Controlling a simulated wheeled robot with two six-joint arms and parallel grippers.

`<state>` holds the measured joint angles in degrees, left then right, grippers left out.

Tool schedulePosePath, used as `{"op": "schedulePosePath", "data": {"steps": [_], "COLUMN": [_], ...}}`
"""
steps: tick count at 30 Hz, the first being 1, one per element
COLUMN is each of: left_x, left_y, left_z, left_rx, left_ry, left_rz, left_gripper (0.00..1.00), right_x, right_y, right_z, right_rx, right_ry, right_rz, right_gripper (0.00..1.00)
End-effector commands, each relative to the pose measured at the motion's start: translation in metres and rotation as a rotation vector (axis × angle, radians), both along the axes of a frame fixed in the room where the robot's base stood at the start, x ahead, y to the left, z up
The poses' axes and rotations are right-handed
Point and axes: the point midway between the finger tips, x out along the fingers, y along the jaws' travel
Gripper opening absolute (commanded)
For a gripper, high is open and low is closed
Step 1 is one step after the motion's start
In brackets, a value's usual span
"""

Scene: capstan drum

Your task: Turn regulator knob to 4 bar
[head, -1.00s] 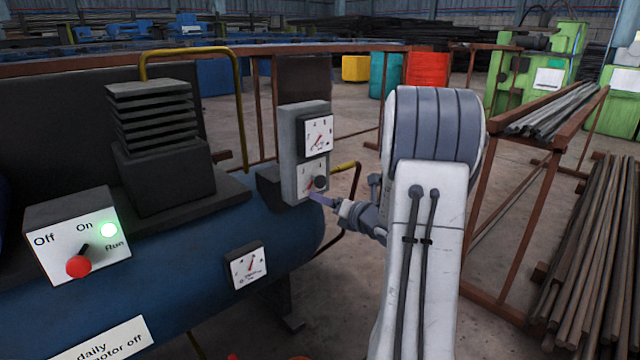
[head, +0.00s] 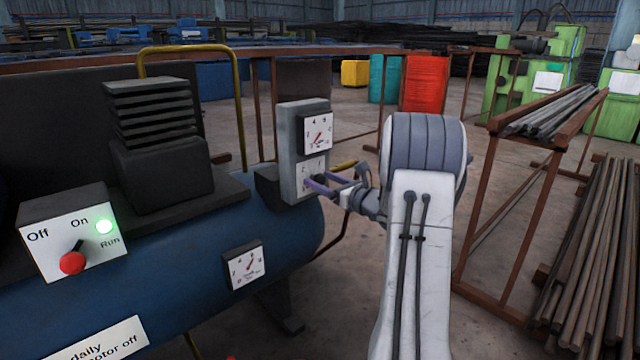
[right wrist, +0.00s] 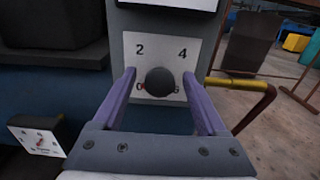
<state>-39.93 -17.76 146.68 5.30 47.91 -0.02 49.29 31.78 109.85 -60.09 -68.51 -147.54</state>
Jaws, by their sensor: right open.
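The regulator knob (right wrist: 160,82) is a round black knob on a white dial plate (right wrist: 143,45) marked 2 and 4, with red marks partly hidden behind it. In the head view the knob (head: 319,180) sits low on the grey regulator box (head: 289,150). My right gripper (right wrist: 160,78) is open, its purple fingers on either side of the knob; I cannot tell whether they touch it. In the head view my right gripper (head: 322,184) is at the dial plate. The knob's pointer setting cannot be made out. My left gripper is not in view.
A square gauge (head: 319,134) sits above the knob. The blue tank (head: 190,270) carries another gauge (head: 246,265) and a switch box (head: 75,240) with a lit green lamp. A yellow-handled pipe (right wrist: 235,83) runs just right of the knob. A rack of bars (head: 545,110) stands right.

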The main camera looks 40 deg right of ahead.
Motion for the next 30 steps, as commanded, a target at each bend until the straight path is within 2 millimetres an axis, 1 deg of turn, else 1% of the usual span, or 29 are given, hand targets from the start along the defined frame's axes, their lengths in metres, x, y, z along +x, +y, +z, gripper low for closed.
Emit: {"op": "schedulePosePath", "data": {"steps": [1, 4, 12, 14, 15, 17, 18, 25, 30], "left_x": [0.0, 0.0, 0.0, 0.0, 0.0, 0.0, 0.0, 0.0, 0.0], "left_y": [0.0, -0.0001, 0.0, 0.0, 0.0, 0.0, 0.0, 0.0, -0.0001], "left_z": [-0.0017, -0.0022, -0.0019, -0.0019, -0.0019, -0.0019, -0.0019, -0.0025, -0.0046], "left_rx": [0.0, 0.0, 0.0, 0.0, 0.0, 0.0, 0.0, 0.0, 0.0], "left_ry": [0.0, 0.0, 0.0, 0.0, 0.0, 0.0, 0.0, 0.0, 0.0], "left_rz": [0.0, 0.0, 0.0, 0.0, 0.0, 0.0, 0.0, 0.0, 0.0], "left_gripper": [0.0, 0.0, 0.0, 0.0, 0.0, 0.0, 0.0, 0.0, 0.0], "right_x": [0.0044, 0.0089, 0.0099, 0.0098, 0.0097, 0.0096, 0.0096, 0.0093, 0.0093], "right_y": [0.0006, 0.001, 0.0009, 0.0008, 0.0008, 0.0007, 0.0007, 0.0006, 0.0003], "right_z": [-0.0011, -0.0007, 0.0, 0.0, 0.0, -0.0001, -0.0001, -0.0003, -0.0007], "right_rx": [0.0, 0.001, 0.001, 0.001, 0.001, 0.001, 0.001, 0.014, 0.069], "right_ry": [0.001, 0.001, 0.001, 0.001, 0.001, 0.001, 0.001, 0.002, 0.006], "right_rz": [0.001, 0.0, -0.001, -0.001, -0.001, -0.001, -0.001, -0.001, 0.0], "right_gripper": [0.75, 0.75, 0.75, 0.52, 0.37, 0.14, 0.0, 0.0, 0.0]}}
